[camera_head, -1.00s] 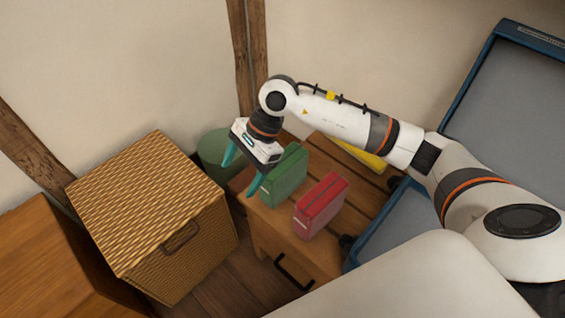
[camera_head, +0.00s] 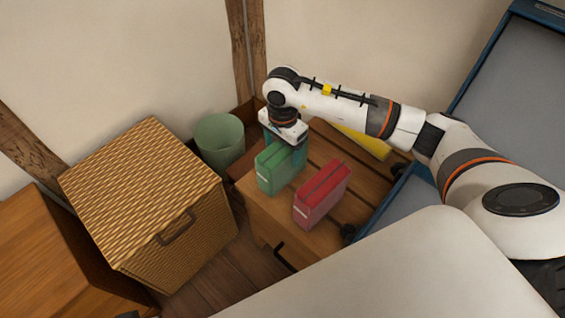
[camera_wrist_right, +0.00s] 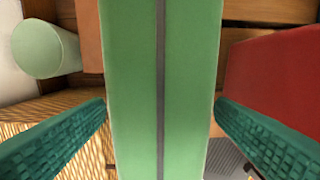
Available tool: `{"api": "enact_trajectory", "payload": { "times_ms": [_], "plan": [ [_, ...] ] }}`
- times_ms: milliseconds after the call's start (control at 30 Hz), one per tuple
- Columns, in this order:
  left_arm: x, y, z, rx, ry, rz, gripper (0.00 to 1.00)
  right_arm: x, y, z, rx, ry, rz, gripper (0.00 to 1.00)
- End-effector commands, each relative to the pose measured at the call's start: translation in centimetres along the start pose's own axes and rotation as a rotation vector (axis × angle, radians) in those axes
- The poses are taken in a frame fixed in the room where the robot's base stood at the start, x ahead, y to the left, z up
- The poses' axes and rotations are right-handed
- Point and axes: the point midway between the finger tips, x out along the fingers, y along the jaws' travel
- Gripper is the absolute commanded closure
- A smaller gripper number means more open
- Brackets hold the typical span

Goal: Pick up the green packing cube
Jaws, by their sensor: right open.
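The green packing cube (camera_head: 279,170) stands upright on the wooden slatted bench (camera_head: 262,213), left of the red cube (camera_head: 321,194). My right gripper (camera_head: 285,142) is just above and behind it, pointing down and partly hiding its top. In the right wrist view the green cube (camera_wrist_right: 190,60) fills the middle, its dark zip running lengthwise. My left gripper is out of view.
The red cube also shows close beyond one finger in the right wrist view (camera_wrist_right: 275,85). A green bin (camera_head: 219,140) and a wicker hamper (camera_head: 140,195) stand to the left. A yellow item (camera_head: 366,142) lies behind. A blue open suitcase (camera_head: 500,75) is at right.

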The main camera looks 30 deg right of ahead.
Motion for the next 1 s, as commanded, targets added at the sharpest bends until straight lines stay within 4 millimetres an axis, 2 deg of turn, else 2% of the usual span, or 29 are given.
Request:
{"api": "enact_trajectory", "payload": {
  "times_ms": [33, 200, 467, 833, 1000],
  "plan": [
    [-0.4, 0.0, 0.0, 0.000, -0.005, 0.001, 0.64, 1.1, -0.1, -0.2, 0.000, 0.003, -0.002, 0.22],
    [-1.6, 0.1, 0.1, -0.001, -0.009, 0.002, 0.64, 2.9, -0.1, -0.1, 0.001, 0.001, 0.000, 0.22],
    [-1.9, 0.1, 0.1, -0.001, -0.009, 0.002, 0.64, 3.0, 0.0, -0.1, 0.001, 0.001, 0.002, 0.22],
    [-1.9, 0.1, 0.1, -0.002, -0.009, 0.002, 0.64, 3.0, 0.0, -0.1, 0.000, 0.001, 0.002, 0.80],
    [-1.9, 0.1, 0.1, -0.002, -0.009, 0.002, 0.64, 2.9, 0.0, -0.1, 0.001, 0.001, 0.003, 0.80]
  ]
}}
